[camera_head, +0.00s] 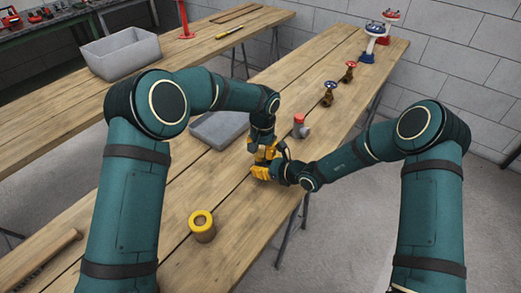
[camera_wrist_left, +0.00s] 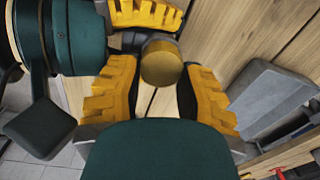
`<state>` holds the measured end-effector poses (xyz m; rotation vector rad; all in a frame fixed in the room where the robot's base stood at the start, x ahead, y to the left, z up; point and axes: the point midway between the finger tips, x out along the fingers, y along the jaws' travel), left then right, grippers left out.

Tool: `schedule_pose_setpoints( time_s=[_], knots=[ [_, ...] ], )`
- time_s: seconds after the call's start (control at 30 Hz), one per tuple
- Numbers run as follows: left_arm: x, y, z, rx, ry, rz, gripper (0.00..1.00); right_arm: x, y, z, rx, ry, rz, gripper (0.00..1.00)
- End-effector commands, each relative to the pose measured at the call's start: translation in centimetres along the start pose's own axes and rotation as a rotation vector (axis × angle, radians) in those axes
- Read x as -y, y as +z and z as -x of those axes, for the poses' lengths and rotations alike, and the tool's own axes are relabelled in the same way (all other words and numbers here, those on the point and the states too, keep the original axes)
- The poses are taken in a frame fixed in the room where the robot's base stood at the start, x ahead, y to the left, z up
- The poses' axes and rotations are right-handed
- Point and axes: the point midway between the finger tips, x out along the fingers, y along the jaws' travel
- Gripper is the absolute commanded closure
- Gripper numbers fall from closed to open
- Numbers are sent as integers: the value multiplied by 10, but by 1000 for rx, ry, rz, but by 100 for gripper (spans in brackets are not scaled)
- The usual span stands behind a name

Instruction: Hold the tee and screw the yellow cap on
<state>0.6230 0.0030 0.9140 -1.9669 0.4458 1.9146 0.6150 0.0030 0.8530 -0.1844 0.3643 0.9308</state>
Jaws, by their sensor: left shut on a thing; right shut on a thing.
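The round yellow cap (camera_wrist_left: 161,64) sits between the yellow, black-padded fingers of my left gripper (camera_wrist_left: 160,95) in the left wrist view. My left gripper (camera_head: 262,151) points down over the table in the head view and is shut on the cap. My right gripper (camera_head: 267,166) reaches in from the right, just below and against the left one. It also shows at the top of the left wrist view (camera_wrist_left: 145,14). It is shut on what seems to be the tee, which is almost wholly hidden. I cannot tell how cap and tee meet.
A grey tray (camera_head: 218,130) lies behind the grippers. A grey fitting with a red top (camera_head: 300,126) stands to their right, valves (camera_head: 328,94) farther back. A yellow-topped ring (camera_head: 202,226) stands at the front. The table between ring and grippers is clear.

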Motion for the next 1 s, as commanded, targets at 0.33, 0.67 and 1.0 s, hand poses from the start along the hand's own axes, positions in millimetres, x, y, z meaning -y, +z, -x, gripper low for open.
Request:
schedule_pose_setpoints(
  time_s=[0.33,0.67,1.0],
  knots=[
    [3,2,-3,7,-5,-138,100,4,2,1,4,-7,1,100],
    [2,2,-2,4,-4,-137,38,2,2,1,4,-5,1,100],
    [-1,0,0,-2,-1,-138,38,0,2,0,4,1,2,100]
  ],
)
